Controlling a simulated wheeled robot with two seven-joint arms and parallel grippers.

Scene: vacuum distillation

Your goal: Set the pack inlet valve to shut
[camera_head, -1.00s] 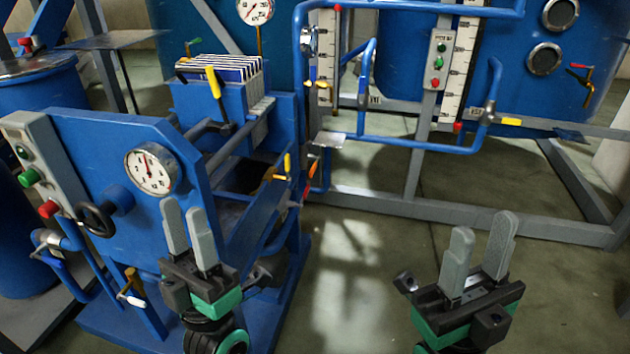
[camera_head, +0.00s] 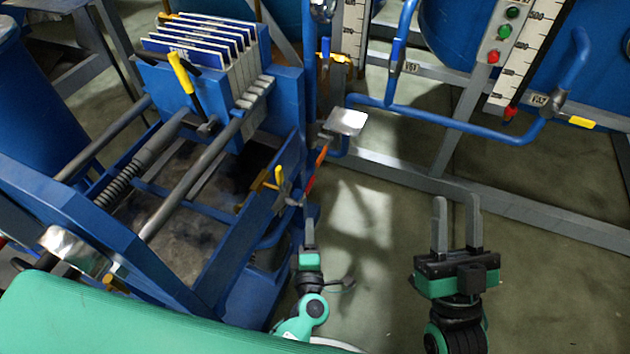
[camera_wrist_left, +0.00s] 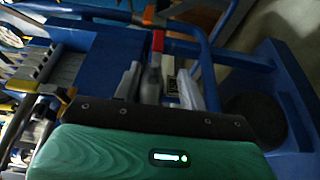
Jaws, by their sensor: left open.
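My left gripper (camera_head: 309,222) is open beside the right side of the blue press frame, just below a red-handled valve (camera_head: 317,172) and a yellow-handled valve (camera_head: 279,178). In the left wrist view, the open fingers (camera_wrist_left: 160,88) stand on either side of a grey lever with a red end (camera_wrist_left: 157,42). I cannot tell if they touch it. No label on these valves is readable, so I cannot tell which is the pack inlet valve. My right gripper (camera_head: 457,215) is open and empty over the floor at the right.
The press (camera_head: 190,260) carries a plate pack (camera_head: 205,50) and a yellow-handled lever (camera_head: 181,72). Blue piping (camera_head: 450,125) with another yellow-handled valve (camera_head: 581,122) runs along a grey frame (camera_head: 500,205) at the back right. Floor between is clear.

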